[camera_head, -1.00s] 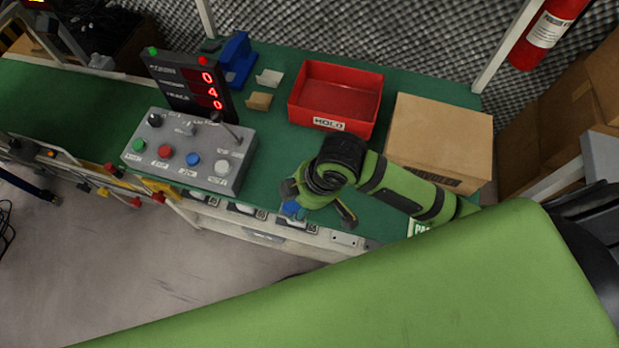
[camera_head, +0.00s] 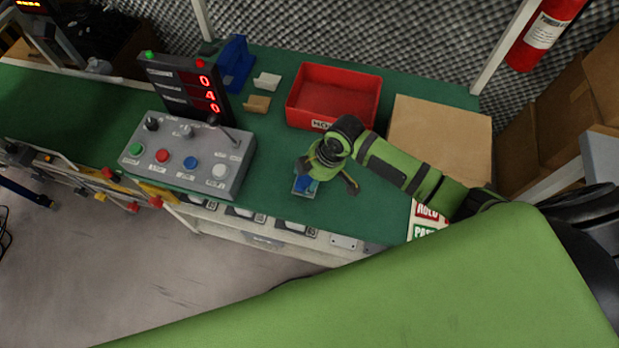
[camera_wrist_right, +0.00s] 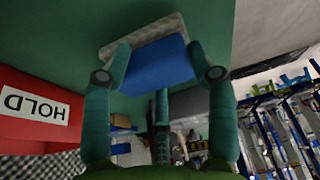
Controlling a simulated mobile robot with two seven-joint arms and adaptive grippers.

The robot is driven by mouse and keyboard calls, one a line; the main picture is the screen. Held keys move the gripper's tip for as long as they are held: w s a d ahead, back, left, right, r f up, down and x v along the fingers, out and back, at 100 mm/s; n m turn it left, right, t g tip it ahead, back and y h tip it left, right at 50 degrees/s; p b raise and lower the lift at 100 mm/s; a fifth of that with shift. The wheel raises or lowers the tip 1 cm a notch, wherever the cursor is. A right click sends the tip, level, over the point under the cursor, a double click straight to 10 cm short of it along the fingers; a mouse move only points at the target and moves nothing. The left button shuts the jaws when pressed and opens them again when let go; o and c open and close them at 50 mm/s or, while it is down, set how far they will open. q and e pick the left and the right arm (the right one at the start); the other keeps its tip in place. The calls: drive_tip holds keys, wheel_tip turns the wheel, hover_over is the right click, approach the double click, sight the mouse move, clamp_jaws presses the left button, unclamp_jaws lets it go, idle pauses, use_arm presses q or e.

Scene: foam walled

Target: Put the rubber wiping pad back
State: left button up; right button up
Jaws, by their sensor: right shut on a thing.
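My right gripper (camera_head: 325,187) is shut on a blue block, which I take to be the rubber wiping pad (camera_head: 304,185), over the front part of the green bench. In the right wrist view the blue pad (camera_wrist_right: 158,66) sits between the two fingers of the gripper (camera_wrist_right: 160,76). A pale speckled slab (camera_wrist_right: 143,36) shows right beyond the blue face, against the green surface. I cannot tell whether it is part of the pad or a separate thing under it. The fingers hide part of the pad in the head view. My left gripper is not in view.
A grey button box (camera_head: 188,153) with a counter display (camera_head: 187,88) stands left of the gripper. A red HOLD bin (camera_head: 334,97) is behind it, a cardboard box (camera_head: 440,140) to the right. Small tan (camera_head: 256,104) and white (camera_head: 267,81) pieces lie further back.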

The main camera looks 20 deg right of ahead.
drive_tip(key=shift+f, duration=0.85)
drive_tip(key=shift+f, duration=0.15)
drive_tip(key=o, duration=1.1)
drive_tip(key=p+v, duration=0.1)
drive_tip(key=v, duration=1.1)
drive_tip(key=shift+a+r, duration=0.1)
drive_tip(key=shift+r, duration=0.15)
